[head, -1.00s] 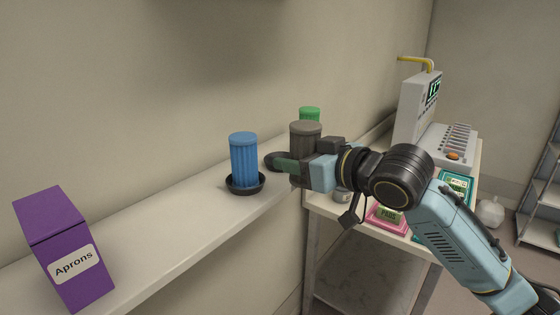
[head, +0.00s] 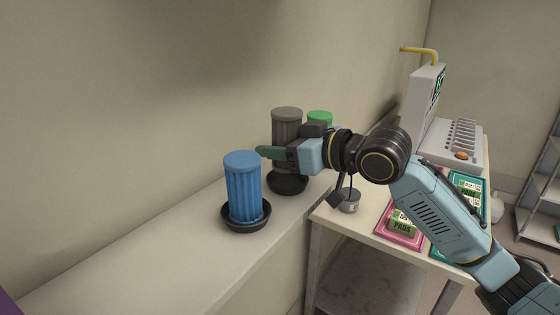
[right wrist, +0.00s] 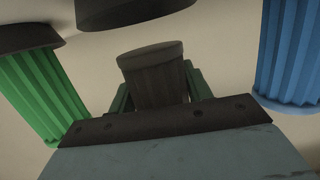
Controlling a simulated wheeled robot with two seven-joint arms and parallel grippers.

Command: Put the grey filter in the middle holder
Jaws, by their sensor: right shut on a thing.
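The grey filter (head: 286,120) is a ribbed dark cylinder, held upright between the fingers of my right gripper (head: 279,153). The middle holder (head: 287,183) is a shallow black dish on the shelf, just below it in the head view. The right wrist view is inverted; it shows the grey filter (right wrist: 154,80) between the green fingers and apart from the black middle holder (right wrist: 130,8), with a gap between them. The gripper hides part of the filter's lower side in the head view. My left gripper is out of view.
A blue filter (head: 243,190) stands in a black holder (head: 247,224) nearer me. A green filter (head: 319,117) stands beyond the gripper, partly hidden. Right of the shelf, a table (head: 340,222) bears a small metal pot (head: 349,203), pad packs (head: 400,225) and a grey machine (head: 452,143).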

